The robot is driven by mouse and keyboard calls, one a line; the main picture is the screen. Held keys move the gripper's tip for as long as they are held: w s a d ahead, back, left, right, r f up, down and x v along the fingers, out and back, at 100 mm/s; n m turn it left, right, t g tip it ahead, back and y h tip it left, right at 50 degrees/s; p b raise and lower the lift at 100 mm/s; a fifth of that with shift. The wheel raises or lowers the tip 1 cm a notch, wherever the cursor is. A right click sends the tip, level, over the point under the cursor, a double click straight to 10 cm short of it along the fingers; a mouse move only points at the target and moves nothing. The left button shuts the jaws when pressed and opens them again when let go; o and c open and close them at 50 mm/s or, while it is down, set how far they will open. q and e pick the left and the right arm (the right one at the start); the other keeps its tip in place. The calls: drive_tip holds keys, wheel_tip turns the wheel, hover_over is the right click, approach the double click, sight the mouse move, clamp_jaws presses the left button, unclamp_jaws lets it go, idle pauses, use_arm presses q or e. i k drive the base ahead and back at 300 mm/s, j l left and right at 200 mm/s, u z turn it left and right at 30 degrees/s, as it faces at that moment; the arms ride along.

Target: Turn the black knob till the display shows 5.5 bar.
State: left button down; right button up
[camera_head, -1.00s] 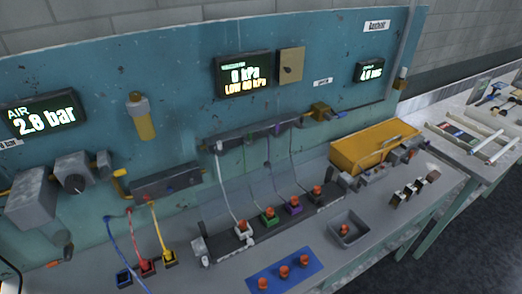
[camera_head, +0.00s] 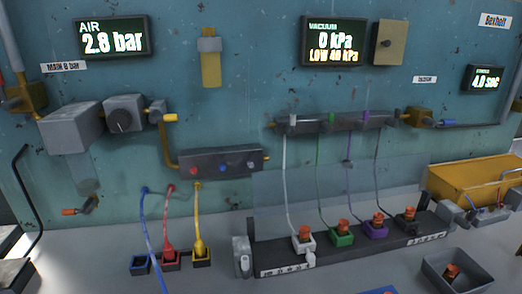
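The black knob (camera_head: 121,120) sits on the front of a grey regulator box (camera_head: 138,104) on the teal wall panel, at the left of the head view. A pale mark shows on the knob. The air display (camera_head: 112,38) above it reads 2.8 bar. Neither of my grippers is in view, and nothing touches the knob.
A larger grey box (camera_head: 70,129) stands left of the regulator. Below right is a manifold (camera_head: 212,161), with blue, red and yellow tubes running down to small blocks. The space before the knob looks clear.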

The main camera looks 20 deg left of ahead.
sight(119, 120)
drive_tip(key=u, duration=1.65)
